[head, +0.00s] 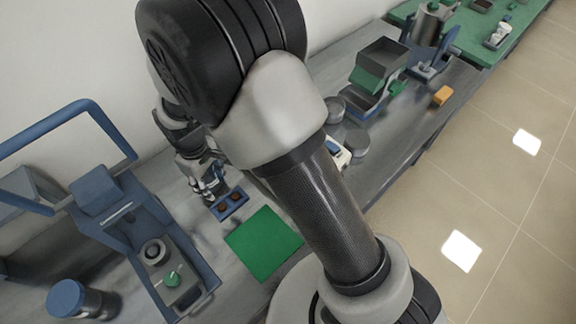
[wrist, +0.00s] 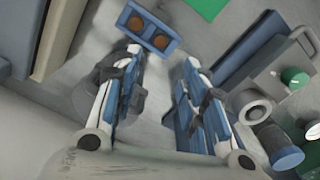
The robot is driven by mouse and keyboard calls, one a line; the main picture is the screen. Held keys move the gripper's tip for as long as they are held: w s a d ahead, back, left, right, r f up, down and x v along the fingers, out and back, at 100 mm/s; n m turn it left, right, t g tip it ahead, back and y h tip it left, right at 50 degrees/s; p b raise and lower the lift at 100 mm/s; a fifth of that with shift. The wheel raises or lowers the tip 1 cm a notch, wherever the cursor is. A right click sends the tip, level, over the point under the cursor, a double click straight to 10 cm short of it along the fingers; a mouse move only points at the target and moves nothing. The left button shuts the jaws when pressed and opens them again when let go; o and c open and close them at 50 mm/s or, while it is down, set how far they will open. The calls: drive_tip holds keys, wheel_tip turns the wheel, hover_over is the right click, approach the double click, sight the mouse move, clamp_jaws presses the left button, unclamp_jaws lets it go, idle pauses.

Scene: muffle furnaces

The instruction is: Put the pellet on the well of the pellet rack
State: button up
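The pellet rack is a small blue block (head: 231,211) on the grey bench, with two round brown spots on its top. In the wrist view the rack (wrist: 148,32) lies just beyond my fingertips, with one brown disc (wrist: 135,23) at its left and another brown disc (wrist: 160,42) at its right. I cannot tell whether these discs are pellets or the wells' own surface. My gripper (head: 210,191) hangs close to the rack's left side in the head view. In the wrist view its fingers (wrist: 163,56) are spread, with nothing visible between them.
A green mat (head: 263,243) lies right of the rack. A blue press-like device (head: 150,245) with a green knob stands left, beside a blue-topped cylinder (head: 72,300). Grey round containers (head: 356,143) and stacked trays (head: 380,65) stand farther along the bench.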

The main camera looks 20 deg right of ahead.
drive_tip(key=s+d+r+m+t, duration=0.1)
drive_tip(key=s+d+r+m, duration=0.15)
drive_tip(key=d+r, duration=0.5)
drive_tip(key=s+d+r+m+t, duration=0.1)
drive_tip(key=s+d+r+m, duration=0.3)
drive_tip(key=r, duration=0.7)
drive_tip(key=s+d+r+m+t, duration=0.1)
drive_tip(key=s+d+r, duration=0.2)
drive_tip(key=s, duration=0.3)
drive_tip(key=s+d+r+m+t, duration=0.1)
drive_tip(key=s+d+r+m, duration=0.1)
drive_tip(key=s+d, duration=0.4)
drive_tip(key=shift+s+d+r+t, duration=0.2)
drive_tip(key=shift+s+r+t, duration=0.15)
drive_tip(key=shift+r, duration=0.4)
drive_tip(key=shift+s, duration=0.1)
